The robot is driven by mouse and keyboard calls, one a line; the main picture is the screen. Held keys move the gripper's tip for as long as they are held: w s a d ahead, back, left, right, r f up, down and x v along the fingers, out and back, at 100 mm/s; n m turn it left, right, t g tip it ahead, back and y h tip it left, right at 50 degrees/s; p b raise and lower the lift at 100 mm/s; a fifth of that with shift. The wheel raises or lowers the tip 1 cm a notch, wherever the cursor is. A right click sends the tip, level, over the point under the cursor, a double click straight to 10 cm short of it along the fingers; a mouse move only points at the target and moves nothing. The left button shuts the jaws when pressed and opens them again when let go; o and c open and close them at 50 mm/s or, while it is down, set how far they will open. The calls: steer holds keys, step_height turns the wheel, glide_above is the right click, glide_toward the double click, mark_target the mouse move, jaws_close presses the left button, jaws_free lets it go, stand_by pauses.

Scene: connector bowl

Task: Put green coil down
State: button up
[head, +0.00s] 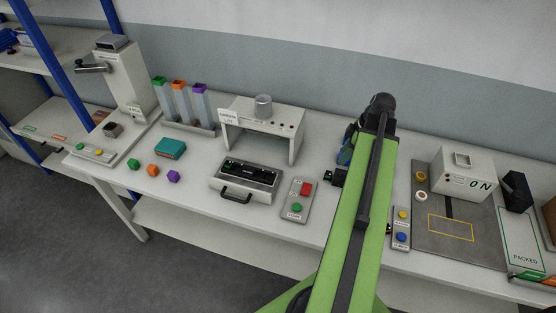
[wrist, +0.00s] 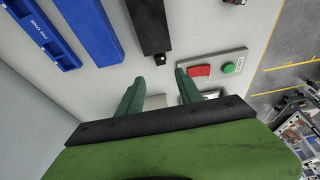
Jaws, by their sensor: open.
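A small green piece (head: 133,164) lies on the bench at the left in the head view, in a row with an orange one and a purple one. It looks like the green coil, but it is too small to be sure. My gripper (wrist: 157,88) shows in the wrist view with its two dark green fingers apart. I see nothing held between them, only pale bench surface. In the head view my own green arm link hides much of the area around the gripper.
The panel also shows in the wrist view (wrist: 214,69), near blue bars (wrist: 88,30) and a black bar (wrist: 150,28). A teal box (head: 170,149) stands at left.

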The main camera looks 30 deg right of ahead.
steer(key=w+a+m+g, duration=0.1)
steer(key=w+a+m, duration=0.1)
steer(key=w+a, duration=0.5)
steer(key=w+a+m+g, duration=0.1)
steer(key=w+a, duration=0.2)
steer(key=a, duration=0.8)
steer(key=w+a+m+h, duration=0.1)
steer(key=a+m, duration=0.1)
steer(key=a, duration=1)
steer(key=w+a+f+m+h, duration=0.1)
steer(key=w+a+m, duration=0.1)
steer(key=a, duration=1.1)
steer(key=shift+w+f+m+g, duration=0.15)
steer(key=shift+m+g, duration=0.15)
steer(key=shift+m, duration=0.1)
